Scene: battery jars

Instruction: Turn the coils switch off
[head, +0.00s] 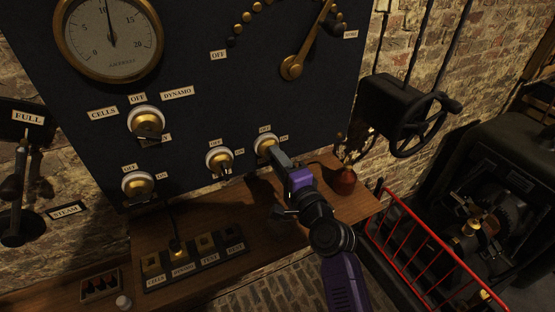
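The dark panel (200,85) carries several round white-and-brass switches with small OFF and ON tags. A lower row has a left switch (138,186), a middle switch (219,161) and a right switch (265,143). No tag reading "coils" is legible on the panel, so I cannot tell which is the coils switch. My gripper (275,154) is at the lower edge of the right switch and partly covers it and its ON tag. The fingertips and that switch's lever are hidden, so contact and finger opening are unclear.
Above are a selector switch (147,122) tagged CELLS, OFF and DYNAMO, a gauge (109,38) and a brass lever (305,45). Below, a wooden shelf (262,225) holds a socket strip (197,262). A reddish pot (344,176) and red railing (440,258) are right of my arm.

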